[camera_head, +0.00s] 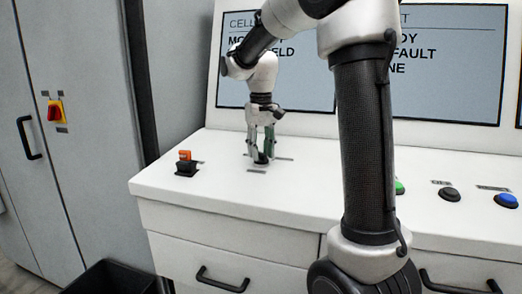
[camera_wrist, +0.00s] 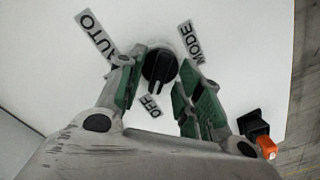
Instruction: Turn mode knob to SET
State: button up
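The mode knob (camera_wrist: 160,66) is a black round dial with a raised bar on the white console top. Its white pointer mark faces the OFF label (camera_wrist: 150,106). An AUTO label (camera_wrist: 96,36) lies at upper left and a MODE label (camera_wrist: 192,42) at upper right. No SET label is readable. My gripper (camera_wrist: 162,62) has its green-padded fingers on either side of the knob, spread wider than its bar; I see no clear grip on it. In the head view my gripper (camera_head: 261,153) points down over the knob (camera_head: 261,158).
An orange-topped black switch (camera_head: 186,163) stands left of the knob and shows in the wrist view (camera_wrist: 266,146). Green (camera_head: 399,187), black (camera_head: 448,194) and blue (camera_head: 506,200) buttons are at right. A screen panel (camera_head: 450,85) stands behind; a grey cabinet (camera_head: 85,120) is left.

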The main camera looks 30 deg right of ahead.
jog(key=shift+c, duration=0.4)
grip_shut()
jog(key=shift+m, duration=0.4)
jog(key=m, duration=0.3)
jog(key=shift+m, duration=2.4)
jog(key=shift+o, duration=0.4)
grip_release()
